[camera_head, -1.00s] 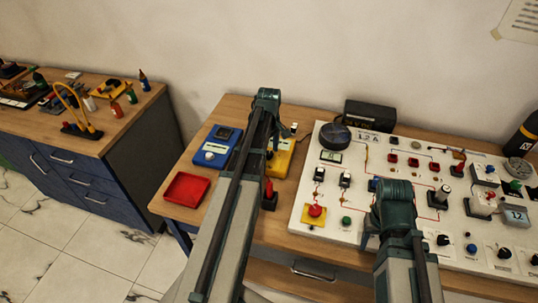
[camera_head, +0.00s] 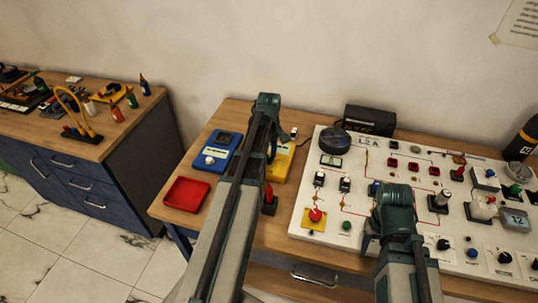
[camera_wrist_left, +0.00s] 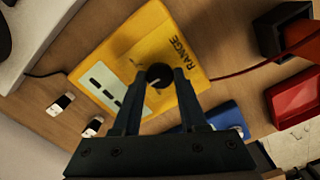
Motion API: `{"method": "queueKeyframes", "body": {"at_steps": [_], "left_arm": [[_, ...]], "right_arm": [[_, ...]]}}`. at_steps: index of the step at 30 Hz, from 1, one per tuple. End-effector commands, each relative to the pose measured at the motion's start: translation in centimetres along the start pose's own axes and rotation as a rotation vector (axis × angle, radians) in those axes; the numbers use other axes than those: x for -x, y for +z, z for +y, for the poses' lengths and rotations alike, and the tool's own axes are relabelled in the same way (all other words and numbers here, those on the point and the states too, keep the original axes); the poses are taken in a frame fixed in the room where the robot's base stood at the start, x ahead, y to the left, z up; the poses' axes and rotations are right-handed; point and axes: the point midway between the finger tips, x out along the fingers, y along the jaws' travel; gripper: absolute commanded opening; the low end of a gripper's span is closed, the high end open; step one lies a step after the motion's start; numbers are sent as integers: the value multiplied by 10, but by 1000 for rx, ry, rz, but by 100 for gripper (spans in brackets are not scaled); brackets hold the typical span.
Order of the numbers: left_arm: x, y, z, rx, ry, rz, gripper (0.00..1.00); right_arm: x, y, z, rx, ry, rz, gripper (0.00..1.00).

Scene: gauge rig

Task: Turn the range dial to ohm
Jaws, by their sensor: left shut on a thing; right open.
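The yellow meter box (camera_head: 283,163) stands on the wooden table, partly hidden behind my left arm in the head view. In the left wrist view the same yellow box (camera_wrist_left: 203,62) carries the word RANGE and a round black dial (camera_wrist_left: 159,72). My left gripper (camera_wrist_left: 160,80) is shut on the dial, with one finger at each side. A pale mark shows on the dial, but the position labels cannot be read. My right gripper (camera_head: 370,241) is open, mostly hidden below its arm, over the front of the white panel.
A blue meter (camera_head: 217,150) and a red tray (camera_head: 186,194) lie left of my left arm. The white panel (camera_head: 299,222) with several knobs, switches and displays fills the right. A red-handled plug in a dark holder (camera_head: 269,203) stands near the yellow box.

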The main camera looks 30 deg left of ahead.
Motion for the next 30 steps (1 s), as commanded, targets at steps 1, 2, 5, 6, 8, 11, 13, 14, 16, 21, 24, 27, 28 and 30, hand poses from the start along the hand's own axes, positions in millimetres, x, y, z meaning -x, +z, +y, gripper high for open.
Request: {"method": "queueKeyframes", "body": {"at_steps": [1, 2, 5, 6, 8, 11, 13, 14, 16, 21, 24, 27, 28, 30], "left_arm": [[0, 0, 0, -22, 0, 0, 0], [0, 0, 0, -40, 0, 0, 0], [0, 0, 0, -111, 0, 0, 0], [0, 0, 0, -144, 0, 0, 0], [0, 0, 0, -197, 0, 0, 0], [0, 0, 0, -290, 0, 0, 0], [0, 0, 0, -354, 0, 0, 0], [0, 0, 0, -381, 0, 0, 0], [0, 0, 0, -442, 0, 0, 0], [0, 0, 0, -579, 0, 0, 0], [0, 0, 0, -647, 0, 0, 0], [0, 0, 0, -705, 0, 0, 0], [0, 0, 0, -720, 0, 0, 0], [0, 0, 0, -752, 0, 0, 0]], "right_arm": [[0, 0, 0, 0, 0, 0, 50], [0, 0, 0, 0, 0, 0, 50], [0, 0, 0, 0, 0, 0, 50], [0, 0, 0, 0, 0, 0, 50], [0, 0, 0, 0, 0, 0, 50], [0, 0, 0, 0, 0, 0, 50], [0, 0, 0, 0, 0, 0, 50], [0, 0, 0, 0, 0, 0, 50], [0, 0, 0, 0, 0, 0, 50], [0, 0, 0, 0, 0, 0, 50], [0, 0, 0, 0, 0, 0, 50], [0, 0, 0, 0, 0, 0, 50], [0, 0, 0, 0, 0, 0, 50], [0, 0, 0, 0, 0, 0, 50]]}}
